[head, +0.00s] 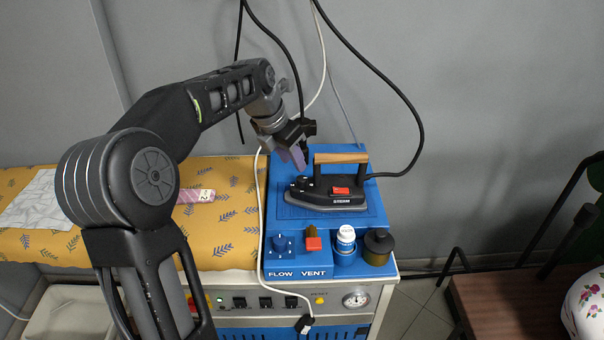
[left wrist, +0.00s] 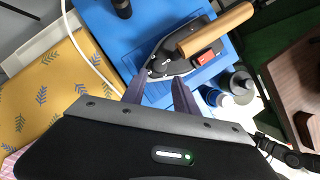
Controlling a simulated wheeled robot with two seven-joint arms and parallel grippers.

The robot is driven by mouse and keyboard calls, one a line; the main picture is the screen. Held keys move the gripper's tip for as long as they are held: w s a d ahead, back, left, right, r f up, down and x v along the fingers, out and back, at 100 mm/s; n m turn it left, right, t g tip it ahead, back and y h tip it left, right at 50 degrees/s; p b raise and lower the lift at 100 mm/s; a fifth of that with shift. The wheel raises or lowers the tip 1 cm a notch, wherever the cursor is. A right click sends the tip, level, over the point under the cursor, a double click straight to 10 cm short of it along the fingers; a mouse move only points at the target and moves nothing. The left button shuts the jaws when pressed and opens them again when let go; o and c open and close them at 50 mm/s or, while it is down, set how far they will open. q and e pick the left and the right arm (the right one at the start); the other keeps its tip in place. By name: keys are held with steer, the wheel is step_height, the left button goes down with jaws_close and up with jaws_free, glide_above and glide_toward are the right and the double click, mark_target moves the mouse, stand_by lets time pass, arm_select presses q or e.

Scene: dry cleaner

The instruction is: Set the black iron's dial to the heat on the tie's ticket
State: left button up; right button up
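The black iron (head: 342,192) with a wooden handle and red button rests on the blue top of the ironing unit. Its front end, with small knobs, points left; I cannot read any dial marks. In the left wrist view the iron (left wrist: 186,62) lies just beyond my fingertips. A pink rolled piece (head: 188,197), seemingly the tie, lies on the yellow board with a pale ticket (head: 207,195); its mark looks like a 2 but is small. My left gripper (head: 298,158) is above the iron's front end. In the left wrist view its fingers (left wrist: 161,82) are apart and empty. My right gripper is not visible.
The blue unit (head: 290,160) has a flow knob (head: 282,245), a red vent button (head: 314,244), a white bottle (head: 345,238) and a dark jar (head: 378,247) in front of the iron. A white cord (head: 259,220) and black cables hang nearby. A brown table (head: 500,305) stands right.

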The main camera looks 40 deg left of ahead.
mark_target(302, 178)
arm_select(q)
steer(key=x, duration=0.7)
steer(key=shift+w+f+p, duration=0.15)
steer(key=shift+f+p, duration=0.25)
steer(key=shift+c, duration=0.5)
jaws_close()
